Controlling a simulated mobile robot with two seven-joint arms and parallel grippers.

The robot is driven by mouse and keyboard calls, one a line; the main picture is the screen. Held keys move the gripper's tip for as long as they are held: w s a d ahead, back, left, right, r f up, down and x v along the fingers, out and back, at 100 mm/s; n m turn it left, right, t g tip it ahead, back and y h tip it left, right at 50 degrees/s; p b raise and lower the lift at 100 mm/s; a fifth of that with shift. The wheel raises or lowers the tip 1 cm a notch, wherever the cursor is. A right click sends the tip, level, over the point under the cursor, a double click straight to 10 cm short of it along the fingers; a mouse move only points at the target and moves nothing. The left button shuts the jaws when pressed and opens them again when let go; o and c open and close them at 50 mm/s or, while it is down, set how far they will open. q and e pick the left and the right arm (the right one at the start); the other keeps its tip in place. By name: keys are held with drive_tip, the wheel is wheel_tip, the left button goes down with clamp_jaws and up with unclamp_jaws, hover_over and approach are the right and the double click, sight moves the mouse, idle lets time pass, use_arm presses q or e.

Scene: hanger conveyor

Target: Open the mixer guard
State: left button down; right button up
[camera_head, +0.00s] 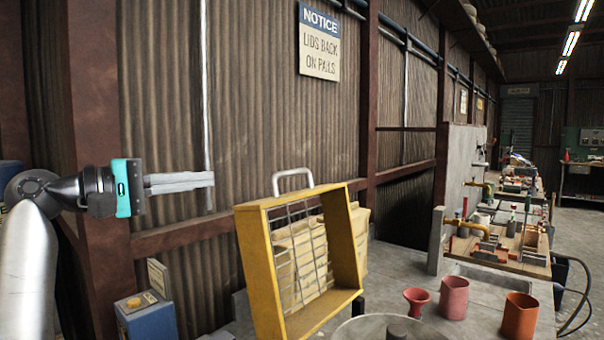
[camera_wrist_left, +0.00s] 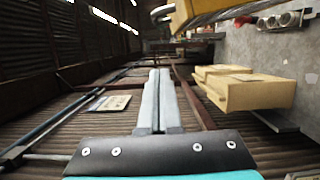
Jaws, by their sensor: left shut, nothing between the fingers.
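The mixer guard (camera_head: 255,270) is a yellow frame with a wire grid and a pale handle (camera_head: 292,180) on its top edge. It stands raised and tilted steeply, behind and left of a round grey mixer rim (camera_head: 350,331) that is cut off at the bottom. Part of a yellow frame, apparently the guard, shows at the top of the left wrist view (camera_wrist_left: 183,14). My left gripper (camera_head: 212,179) is left of the guard, about level with the handle and apart from it. Its fingers are together and empty, also in the left wrist view (camera_wrist_left: 159,72). My right gripper is not in view.
Tan sacks or boxes (camera_wrist_left: 250,92) lie behind the guard. Red-brown cups (camera_head: 454,298) stand on the bench at right. A blue box (camera_head: 147,318) stands below my left gripper. The corrugated wall with a notice sign (camera_head: 319,42) runs close behind.

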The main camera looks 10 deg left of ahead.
use_arm(q)
drive_tip(key=w+d+p, duration=0.1)
drive_tip(key=w+d, duration=0.3)
drive_tip(key=d, duration=0.7)
drive_tip(key=shift+w+r, duration=0.2)
drive_tip(key=shift+w, duration=0.1)
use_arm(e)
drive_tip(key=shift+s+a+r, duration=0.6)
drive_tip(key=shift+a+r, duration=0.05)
